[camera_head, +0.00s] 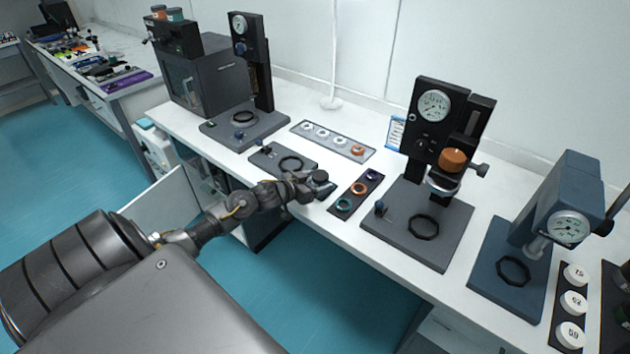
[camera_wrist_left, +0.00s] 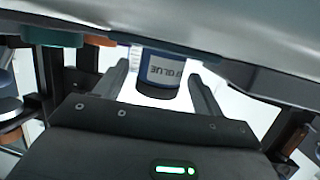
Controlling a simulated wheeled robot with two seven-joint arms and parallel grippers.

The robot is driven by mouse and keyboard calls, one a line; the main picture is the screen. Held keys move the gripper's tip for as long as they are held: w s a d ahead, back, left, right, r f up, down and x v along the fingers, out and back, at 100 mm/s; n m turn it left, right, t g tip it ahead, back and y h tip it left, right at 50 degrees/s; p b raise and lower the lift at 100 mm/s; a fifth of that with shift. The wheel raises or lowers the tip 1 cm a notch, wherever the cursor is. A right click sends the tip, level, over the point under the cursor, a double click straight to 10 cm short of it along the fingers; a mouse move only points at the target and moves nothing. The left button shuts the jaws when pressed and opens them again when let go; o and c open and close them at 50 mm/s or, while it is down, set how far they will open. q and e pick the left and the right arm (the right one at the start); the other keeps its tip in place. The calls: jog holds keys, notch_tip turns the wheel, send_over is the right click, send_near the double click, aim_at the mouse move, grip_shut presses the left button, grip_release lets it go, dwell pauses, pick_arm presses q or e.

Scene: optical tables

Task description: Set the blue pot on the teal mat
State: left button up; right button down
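The blue pot (camera_wrist_left: 163,72), dark blue with a white lettered label, shows between the two fingers in the left wrist view. Its upper end is cut off by a grey surface. My left gripper (camera_head: 322,184) is over the table, left of a dark strip. In the wrist view its fingers (camera_wrist_left: 163,85) stand apart, with narrow light gaps beside the pot. In the head view the pot is hard to make out against the dark gripper. A teal ring-shaped mat (camera_head: 343,204) lies at the near end of the strip, just right of the gripper. My right gripper is not in view.
The strip also holds an orange ring (camera_head: 358,188) and a dark blue ring (camera_head: 373,175). A black gauge stand (camera_head: 447,215) is to the right, and a blue-grey one (camera_head: 500,290) beyond it. A grey tray (camera_head: 333,141) lies behind the gripper. Clear white table lies between them.

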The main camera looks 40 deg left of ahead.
pick_arm(q)
jog(key=shift+r, duration=0.1)
jog(key=shift+s+r, duration=0.1)
jog(key=v, duration=1.1)
jog(key=shift+s+b, duration=0.4)
jog(key=shift+b, duration=0.05)
